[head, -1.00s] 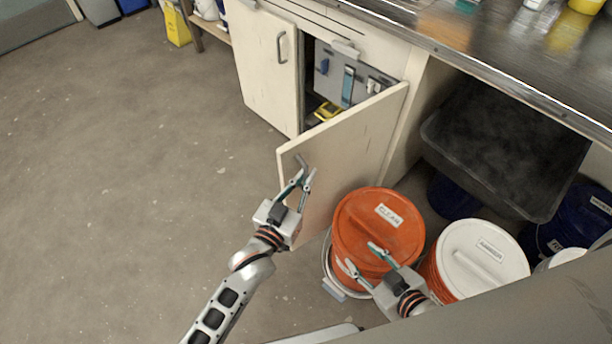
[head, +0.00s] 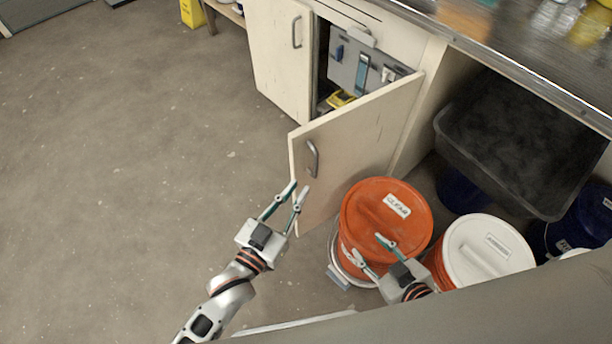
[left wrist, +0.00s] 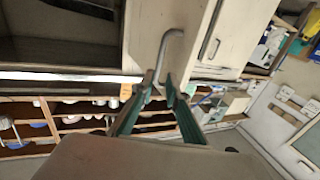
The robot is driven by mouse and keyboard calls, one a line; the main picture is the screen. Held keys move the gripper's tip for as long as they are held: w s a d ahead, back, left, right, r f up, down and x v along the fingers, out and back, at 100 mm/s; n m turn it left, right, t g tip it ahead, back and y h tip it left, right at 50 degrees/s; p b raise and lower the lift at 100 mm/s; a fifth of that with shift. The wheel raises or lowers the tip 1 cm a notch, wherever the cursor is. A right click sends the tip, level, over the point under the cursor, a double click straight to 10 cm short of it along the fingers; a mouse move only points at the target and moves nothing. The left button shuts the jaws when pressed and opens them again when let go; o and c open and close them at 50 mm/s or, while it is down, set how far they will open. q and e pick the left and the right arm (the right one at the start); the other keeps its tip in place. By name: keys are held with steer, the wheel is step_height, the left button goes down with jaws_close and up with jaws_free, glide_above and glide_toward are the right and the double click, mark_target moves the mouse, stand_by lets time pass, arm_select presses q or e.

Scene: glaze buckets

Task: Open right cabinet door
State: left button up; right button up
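The right cabinet door (head: 360,140) is cream and stands swung well open, away from the cabinet front. Its curved grey handle (head: 313,158) is bare, and shows in the left wrist view (left wrist: 162,55) just beyond the fingertips. My left gripper (head: 292,192) is open and empty, apart from the handle and just below it in the head view. It also shows in the left wrist view (left wrist: 158,90) with its fingers spread. My right gripper (head: 367,246) is open and empty above the orange bucket's near side. The closed left cabinet door (head: 282,55) stands beside the opening.
An orange bucket (head: 372,215) with a label stands right of the open door. A white-lidded bucket (head: 485,255) is beside it, and a black tub (head: 520,140) sits under the steel counter (head: 520,65). The floor (head: 150,150) at left is clear.

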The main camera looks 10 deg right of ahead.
arm_select(q)
steer(key=shift+v, duration=1.2)
steer(key=s+a+f+n+g+y+p, duration=0.1)
steer(key=s+a+y+p, duration=0.3)
steer(key=a, duration=0.7)
steer(key=s+a+f+n+g+y+p, duration=0.2)
steer(key=s+a, duration=0.6)
steer(key=a, duration=0.4)
steer(key=f+y+p, duration=0.1)
steer(key=y+p, duration=0.1)
steer(key=y, duration=0.1)
steer(key=shift+s+a+n+p, duration=0.25)
steer(key=shift+s+n+p, duration=0.05)
steer(key=shift+s+p, duration=0.1)
arm_select(e)
steer(key=shift+m, duration=0.4)
steer(key=r, duration=0.3)
steer(key=a+r, duration=0.1)
steer(key=r, duration=0.1)
steer(key=shift+s+r, duration=0.1)
steer(key=shift+s, duration=0.3)
